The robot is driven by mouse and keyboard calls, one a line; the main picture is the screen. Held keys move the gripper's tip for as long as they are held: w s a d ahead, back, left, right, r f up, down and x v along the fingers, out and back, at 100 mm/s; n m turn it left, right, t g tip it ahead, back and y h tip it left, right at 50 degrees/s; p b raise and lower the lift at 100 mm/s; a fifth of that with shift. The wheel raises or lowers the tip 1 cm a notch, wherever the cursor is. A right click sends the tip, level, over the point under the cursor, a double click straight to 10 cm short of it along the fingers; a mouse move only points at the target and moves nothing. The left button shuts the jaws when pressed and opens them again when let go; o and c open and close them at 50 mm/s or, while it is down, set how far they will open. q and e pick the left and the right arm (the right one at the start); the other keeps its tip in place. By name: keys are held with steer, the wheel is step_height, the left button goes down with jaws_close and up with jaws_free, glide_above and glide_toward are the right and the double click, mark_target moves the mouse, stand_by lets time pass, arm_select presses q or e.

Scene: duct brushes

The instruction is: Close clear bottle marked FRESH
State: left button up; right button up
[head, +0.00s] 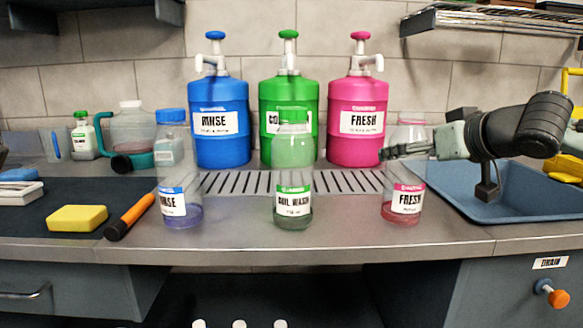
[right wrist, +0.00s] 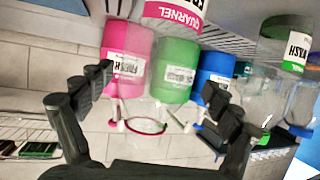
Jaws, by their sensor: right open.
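The clear bottle marked FRESH (head: 387,208) stands upright at the front right of the counter, with a pink label and some pink liquid low inside. Its upper part is partly hidden behind my right gripper (head: 388,152) in the head view. In the right wrist view, its label (right wrist: 178,13) is upside down at the top. A pink-edged ring (right wrist: 146,126), seemingly its mouth, shows between the spread fingers of my right gripper (right wrist: 157,92). The fingers look apart from the bottle. No cap on it can be made out. My left gripper is out of view.
Clear COIL WASH (head: 293,155) and RINSE (head: 181,213) bottles stand to the left, with green and blue caps. Blue, green and pink (head: 355,98) canisters stand behind. A blue sink tray (head: 510,205) lies right. A yellow sponge (head: 77,218) and an orange-handled tool (head: 130,215) lie left.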

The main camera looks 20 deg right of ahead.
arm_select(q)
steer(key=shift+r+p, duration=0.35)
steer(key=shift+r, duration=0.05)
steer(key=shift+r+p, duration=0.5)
arm_select(e)
steer(key=x, duration=0.5)
steer(key=shift+d+f, duration=0.2)
steer(key=shift+d, duration=0.05)
steer(key=c, duration=1.4)
